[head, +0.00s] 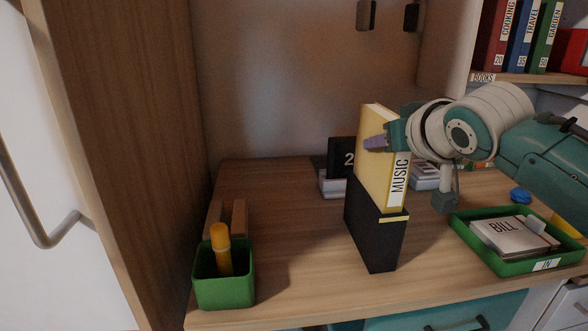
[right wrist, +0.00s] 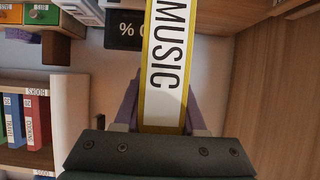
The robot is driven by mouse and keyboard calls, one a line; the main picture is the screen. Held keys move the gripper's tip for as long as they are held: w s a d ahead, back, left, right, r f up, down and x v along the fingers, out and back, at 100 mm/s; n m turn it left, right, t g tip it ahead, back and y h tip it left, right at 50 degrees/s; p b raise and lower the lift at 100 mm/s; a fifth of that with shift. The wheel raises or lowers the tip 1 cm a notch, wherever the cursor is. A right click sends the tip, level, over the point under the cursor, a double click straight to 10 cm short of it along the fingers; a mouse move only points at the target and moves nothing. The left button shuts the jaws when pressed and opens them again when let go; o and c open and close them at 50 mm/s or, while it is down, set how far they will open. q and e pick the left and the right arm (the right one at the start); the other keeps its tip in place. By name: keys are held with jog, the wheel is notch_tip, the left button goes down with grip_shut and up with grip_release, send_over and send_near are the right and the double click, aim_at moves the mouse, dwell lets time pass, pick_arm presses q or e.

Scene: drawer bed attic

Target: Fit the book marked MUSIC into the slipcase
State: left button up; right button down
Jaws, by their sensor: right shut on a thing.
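The yellow MUSIC book (head: 379,155) stands upright, its lower part inside the black slipcase (head: 374,234) on the desk. Its upper part stands out above the slipcase. My right gripper (head: 376,143) is shut on the upper part of the book, coming from the right. In the right wrist view, the book's white spine label (right wrist: 167,60) lies between the purple fingers (right wrist: 162,115). The slipcase is not visible in the wrist view. How deep the book sits inside is hidden by the slipcase walls. My left gripper is not in view.
A green pen cup (head: 224,284) with a yellow marker stands at the front left. A green tray (head: 514,262) with a BILL paper (head: 516,233) lies at the right. Shelved books (head: 521,35) are at upper right.

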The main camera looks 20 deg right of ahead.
aim_at(382, 168)
jog(key=shift+f+b, duration=0.65)
jog(key=shift+f, duration=1.5)
jog(key=shift+f, duration=0.15)
jog(key=shift+c, duration=2.4)
grip_release()
